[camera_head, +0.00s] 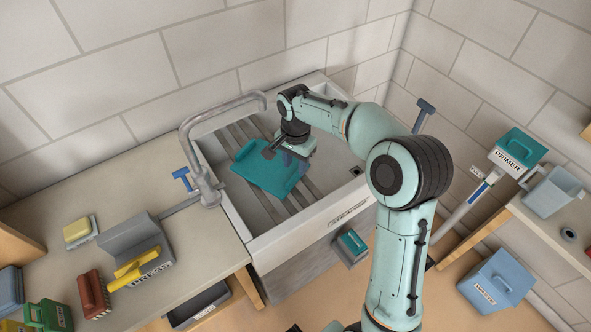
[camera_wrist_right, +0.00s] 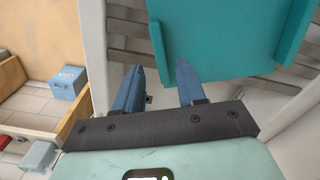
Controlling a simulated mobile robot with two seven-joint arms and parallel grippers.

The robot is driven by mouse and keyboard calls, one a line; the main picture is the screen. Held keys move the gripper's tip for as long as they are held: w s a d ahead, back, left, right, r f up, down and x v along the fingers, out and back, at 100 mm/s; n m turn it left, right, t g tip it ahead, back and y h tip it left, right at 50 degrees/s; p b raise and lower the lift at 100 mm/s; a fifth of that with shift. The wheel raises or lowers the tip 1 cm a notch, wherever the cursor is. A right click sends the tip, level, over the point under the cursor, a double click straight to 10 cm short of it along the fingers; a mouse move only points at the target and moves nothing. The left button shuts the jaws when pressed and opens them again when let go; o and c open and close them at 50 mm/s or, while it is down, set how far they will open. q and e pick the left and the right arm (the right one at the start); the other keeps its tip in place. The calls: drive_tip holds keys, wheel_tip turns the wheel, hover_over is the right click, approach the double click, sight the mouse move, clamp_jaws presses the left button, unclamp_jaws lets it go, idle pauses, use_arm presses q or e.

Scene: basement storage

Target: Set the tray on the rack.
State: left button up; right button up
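The teal tray (camera_head: 258,170) lies over the slatted rack (camera_head: 290,203) that spans the white sink. It looks flat on the slats, with a raised rim along opposite sides. It also fills the top of the right wrist view (camera_wrist_right: 225,40), with the rack's metal slats (camera_wrist_right: 122,57) showing beside it. My right gripper (camera_head: 293,161) is above the tray's right end. In the right wrist view its blue fingers (camera_wrist_right: 161,72) are apart with nothing between them, close to the tray's edge. My left gripper is in neither view.
A grey faucet (camera_head: 200,160) curves over the sink's left side. A counter at left holds a grey press box (camera_head: 135,247), a yellow-handled tool (camera_head: 136,268), a sponge (camera_head: 79,230) and a red brush (camera_head: 93,294). A blue bin (camera_head: 497,282) stands on the floor at right.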

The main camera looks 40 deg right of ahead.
wheel_tip(320, 180, up, 7)
drive_tip(key=shift+p, duration=0.45)
drive_tip(key=shift+r, duration=0.1)
